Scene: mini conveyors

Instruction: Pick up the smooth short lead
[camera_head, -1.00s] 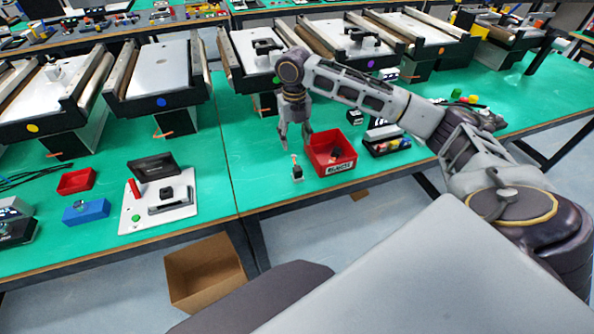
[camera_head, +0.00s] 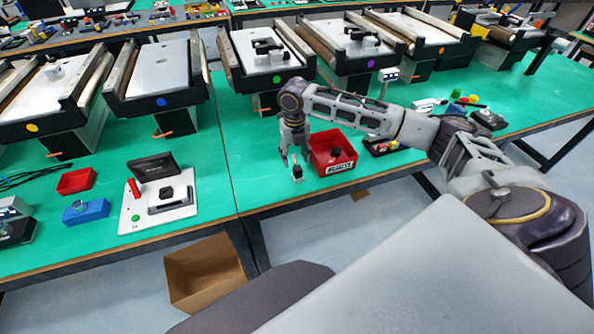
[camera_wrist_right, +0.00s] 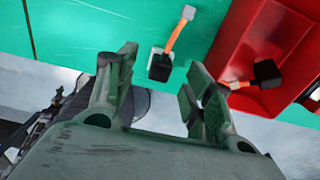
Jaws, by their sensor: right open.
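A short lead (camera_head: 297,172) stands on the green table left of the red bin. In the right wrist view this lead (camera_wrist_right: 161,66) has a black block end in a white piece, an orange cable and a grey tip. A similar lead (camera_wrist_right: 267,74) with a black end and orange cable lies in the red bin (camera_head: 346,169). I cannot tell which one is smooth. My right gripper (camera_head: 295,160) is open and empty, pointing down just above and behind the standing lead. In the wrist view its fingers (camera_wrist_right: 160,72) are spread on either side of the block's lower edge. My left gripper is not in view.
The red bin is close to my right gripper's right side. A black tray (camera_head: 382,147) with small parts stands right of it. A white plate with fittings (camera_head: 160,207) lies to the left. A row of mini conveyors (camera_head: 268,58) stands behind. The table's front edge is near.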

